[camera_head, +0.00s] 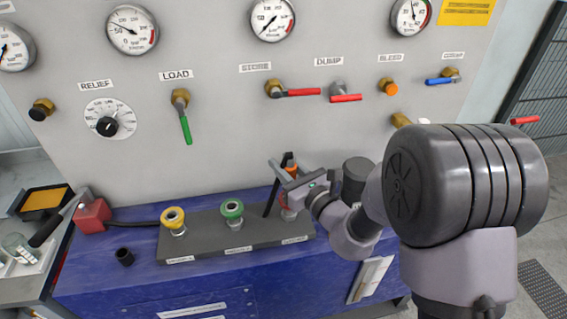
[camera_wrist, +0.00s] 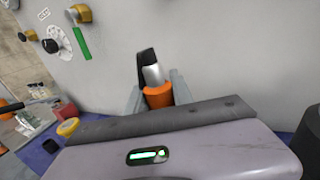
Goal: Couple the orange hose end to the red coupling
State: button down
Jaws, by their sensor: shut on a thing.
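My gripper (camera_head: 284,174) is shut on the orange hose end (camera_head: 288,158) above the right part of the grey manifold block. In the wrist view the orange hose end (camera_wrist: 158,97) stands between the fingers, with a silver and black part above it. The red coupling (camera_head: 287,211) is at the block's right end, below my gripper and partly hidden by it. I cannot tell whether the hose end touches it. The red coupling is not seen in the wrist view.
A green coupling (camera_head: 232,209) and a yellow coupling (camera_head: 173,219) stand on the block (camera_head: 205,236) to the left. The panel (camera_head: 225,130) with valves and gauges rises behind.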

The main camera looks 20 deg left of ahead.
jog(key=shift+f+b, duration=1.4)
jog(key=shift+f, duration=0.3)
jog(key=c, duration=1)
grip_release()
jog(key=shift+c, duration=0.2)
jog(key=shift+d, duration=0.1)
jog(key=p+v, duration=1)
jog(key=v, duration=0.7)
jog(key=shift+s, duration=0.15)
jog(key=shift+d, duration=0.1)
